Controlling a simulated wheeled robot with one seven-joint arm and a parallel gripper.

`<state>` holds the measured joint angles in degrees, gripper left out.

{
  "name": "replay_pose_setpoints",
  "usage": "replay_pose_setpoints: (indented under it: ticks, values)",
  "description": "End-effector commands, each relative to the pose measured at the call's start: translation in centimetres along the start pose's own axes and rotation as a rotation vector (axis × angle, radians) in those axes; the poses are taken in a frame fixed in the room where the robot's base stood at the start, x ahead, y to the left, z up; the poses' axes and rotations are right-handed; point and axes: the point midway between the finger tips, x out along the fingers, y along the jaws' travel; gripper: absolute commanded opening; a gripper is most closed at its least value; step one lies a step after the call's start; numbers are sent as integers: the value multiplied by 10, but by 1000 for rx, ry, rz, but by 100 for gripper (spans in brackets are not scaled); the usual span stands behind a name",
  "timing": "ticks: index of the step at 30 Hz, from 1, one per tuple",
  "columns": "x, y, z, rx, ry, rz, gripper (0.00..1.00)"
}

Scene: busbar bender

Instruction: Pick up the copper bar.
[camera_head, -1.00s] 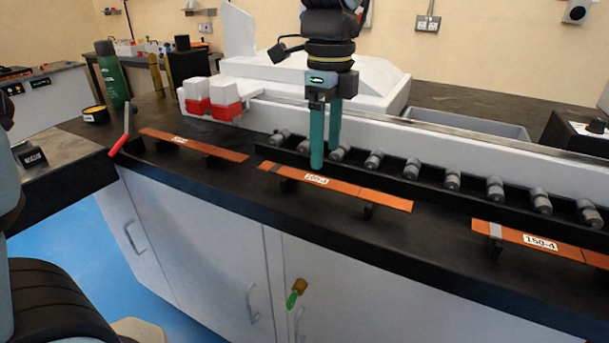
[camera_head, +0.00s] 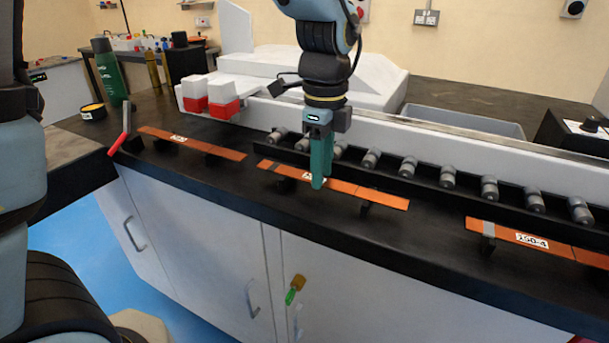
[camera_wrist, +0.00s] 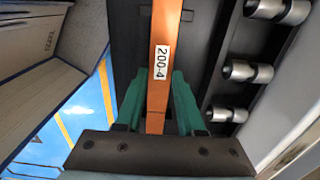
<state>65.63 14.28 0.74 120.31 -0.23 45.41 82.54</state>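The middle copper bar (camera_head: 356,190) is a long flat orange strip with a white label, raised on black supports along the counter's front. In the wrist view the bar (camera_wrist: 166,28) runs up the middle, and its label reads 200-4. My gripper (camera_head: 320,186) points down at this bar, and its teal fingers partly hide the label in the head view. In the wrist view my gripper (camera_wrist: 157,90) is open, with one finger on each side of the bar. I cannot tell whether either finger touches it.
Other copper bars lie to the left (camera_head: 220,150) and right (camera_head: 512,235) on the black counter (camera_head: 400,240). A row of grey rollers (camera_head: 408,167) runs close behind the middle bar. A red-handled lever (camera_head: 120,140) stands at the left. White cabinets (camera_head: 190,230) are below.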

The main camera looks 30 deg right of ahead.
Motion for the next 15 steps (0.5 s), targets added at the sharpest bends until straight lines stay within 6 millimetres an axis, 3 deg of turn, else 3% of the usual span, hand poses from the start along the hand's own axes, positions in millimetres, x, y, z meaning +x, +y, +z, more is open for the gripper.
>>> replay_pose_setpoints:
  ticks: [1, 9, 15]
  values:
    - [0, 0, 0, 0, 0, 0, 31]
    - [0, 0, 0, 0, 0, 0, 0]
    - [0, 0, 0, 0, 0, 0, 0]
